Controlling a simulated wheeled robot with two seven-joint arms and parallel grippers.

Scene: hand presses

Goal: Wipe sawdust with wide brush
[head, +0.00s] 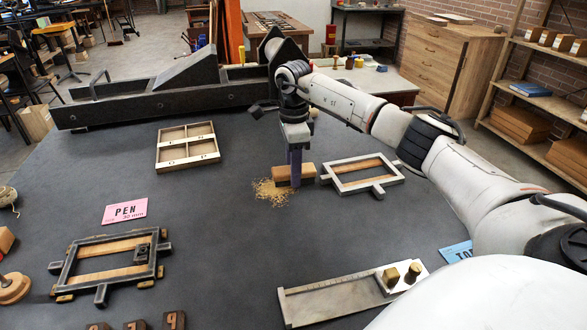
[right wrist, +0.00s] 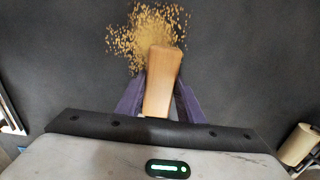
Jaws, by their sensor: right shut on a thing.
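My right gripper (head: 294,178) is lowered near the middle of the dark table and shut on the wide brush (head: 307,174), a light wooden block. In the right wrist view the purple fingers (right wrist: 160,100) flank the brush (right wrist: 163,78). A scattered patch of tan sawdust (head: 268,191) lies on the table by the brush. In the right wrist view the sawdust (right wrist: 148,30) spreads around and beyond the brush's far end. The bristles are hidden, and I cannot tell whether they touch the table. My left gripper is in neither view.
A metal-edged frame (head: 362,187) lies just right of the brush. A divided wooden tray (head: 187,157) lies to the left, with a pink PEN card (head: 125,211) nearer. The table (head: 220,240) is bare left of the sawdust.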

